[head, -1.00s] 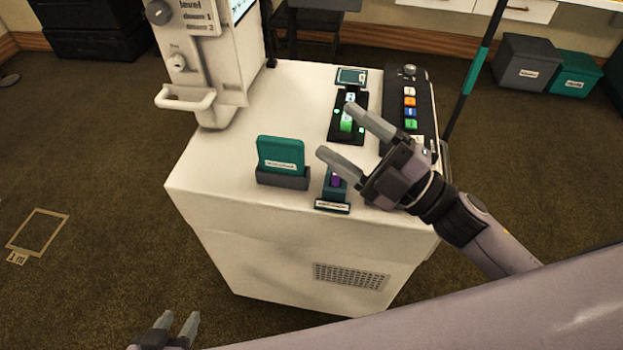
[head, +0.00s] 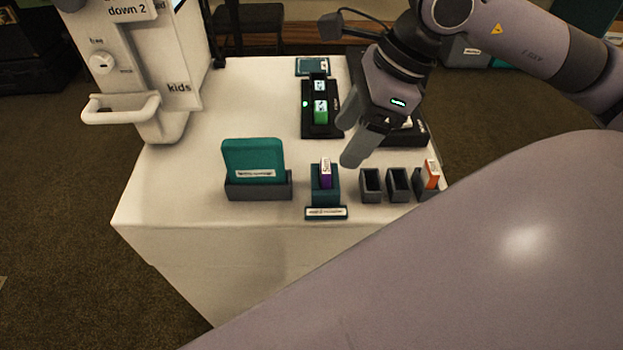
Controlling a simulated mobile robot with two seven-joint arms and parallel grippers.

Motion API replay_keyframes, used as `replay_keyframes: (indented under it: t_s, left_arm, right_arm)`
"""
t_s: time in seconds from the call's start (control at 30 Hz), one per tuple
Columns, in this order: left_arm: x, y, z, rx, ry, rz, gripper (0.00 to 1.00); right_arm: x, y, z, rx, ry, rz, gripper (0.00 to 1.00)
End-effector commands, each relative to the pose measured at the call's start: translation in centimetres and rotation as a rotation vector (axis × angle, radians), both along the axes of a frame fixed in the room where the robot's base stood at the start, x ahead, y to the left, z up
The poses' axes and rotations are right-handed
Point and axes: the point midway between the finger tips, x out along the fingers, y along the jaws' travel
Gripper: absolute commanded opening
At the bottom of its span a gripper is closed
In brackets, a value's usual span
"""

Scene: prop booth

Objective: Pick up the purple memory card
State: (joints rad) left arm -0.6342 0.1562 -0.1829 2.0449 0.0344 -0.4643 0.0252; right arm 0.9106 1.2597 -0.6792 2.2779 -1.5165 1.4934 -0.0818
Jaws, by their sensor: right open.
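The purple memory card (head: 326,174) stands upright in a small teal holder (head: 325,197) near the front edge of the white cabinet top. A white label shows on the card's upper part. My right gripper (head: 352,142) is above the cabinet top, up and to the right of the card, fingers pointing down. It is open and empty, apart from the card. My left gripper is out of the picture.
A teal panel in a grey stand (head: 256,185) is left of the card. Empty grey slots (head: 371,185) and an orange card (head: 432,174) are to the right. A black dock with a green card (head: 321,112) lies behind. A white machine with a handle (head: 121,108) stands at left.

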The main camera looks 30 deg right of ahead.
Motion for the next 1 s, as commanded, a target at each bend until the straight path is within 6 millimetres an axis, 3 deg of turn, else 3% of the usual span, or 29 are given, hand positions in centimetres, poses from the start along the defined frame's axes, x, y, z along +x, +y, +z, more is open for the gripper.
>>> replay_keyframes:
  t_s: [0.5,0.8,0.87,1.0]
  left_arm:
    - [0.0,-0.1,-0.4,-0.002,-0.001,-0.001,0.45]
    - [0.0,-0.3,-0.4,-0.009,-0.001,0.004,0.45]
    - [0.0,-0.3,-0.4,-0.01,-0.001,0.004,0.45]
    - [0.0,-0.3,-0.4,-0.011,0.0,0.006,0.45]
  right_arm:
    - [1.5,2.2,-5.8,-0.003,0.0,0.001,0.7]
    - [1.7,2.3,-6.3,-0.003,-0.001,0.0,0.7]
    - [1.7,2.3,-6.3,-0.003,-0.001,0.0,0.54]
    - [1.7,2.3,-6.3,-0.003,-0.001,0.0,0.1]
